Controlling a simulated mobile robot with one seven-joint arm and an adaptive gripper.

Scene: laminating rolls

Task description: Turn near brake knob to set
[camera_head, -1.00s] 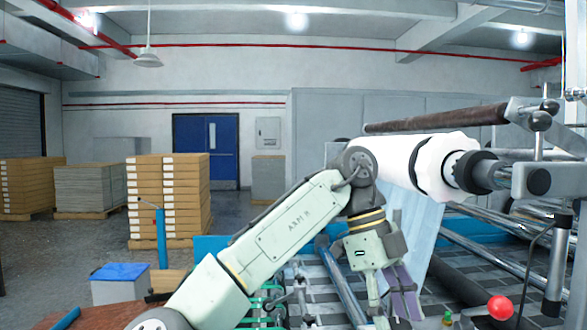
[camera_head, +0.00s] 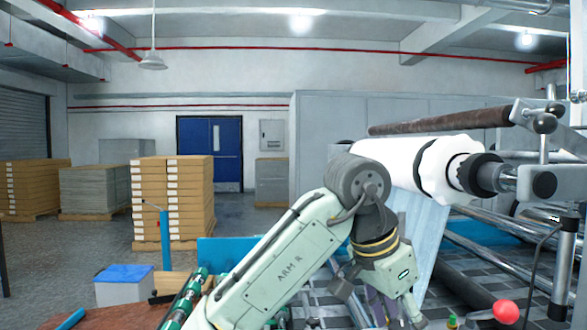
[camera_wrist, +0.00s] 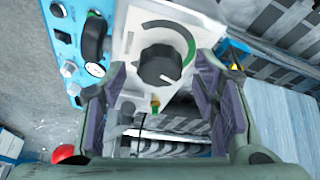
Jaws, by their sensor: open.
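In the wrist view a black round knob (camera_wrist: 160,66) with a white pointer line sits on a pale panel (camera_wrist: 128,30). A dark green arc is marked around the knob's upper right. The pointer line points to the lower right. My gripper (camera_wrist: 160,80) is open, with one dark-padded finger to the left of the knob and one to the right. I cannot tell how far the fingertips are from the knob. In the head view my gripper (camera_head: 395,308) is low, partly cut off by the bottom edge, and the knob cannot be made out.
A blue panel (camera_wrist: 62,40) with a gauge and a black handle lies left of the knob. A white roll (camera_head: 398,162) with its web is close behind my arm. A red ball (camera_head: 506,312) stands at lower right. Stacked boxes (camera_head: 172,200) are at back left.

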